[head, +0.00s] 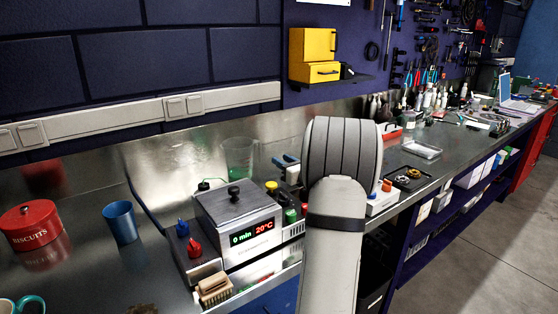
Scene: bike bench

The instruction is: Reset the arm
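My arm (335,240) rises from the bottom edge of the head view, right of centre. It is grey-white with a dark band and a wide, rounded grey joint (341,160) at the top. It stands in front of the workbench and hides part of the bench top. My gripper is not visible in this view, so I cannot see its fingers or whether it holds anything.
The steel bench (75,270) runs from left to far right. A metal bath with a digital display (252,232) stands left of my arm, near a blue cup (121,222) and red biscuit tin (31,226). Yellow boxes (314,57) sit on a wall shelf. Floor is clear at right.

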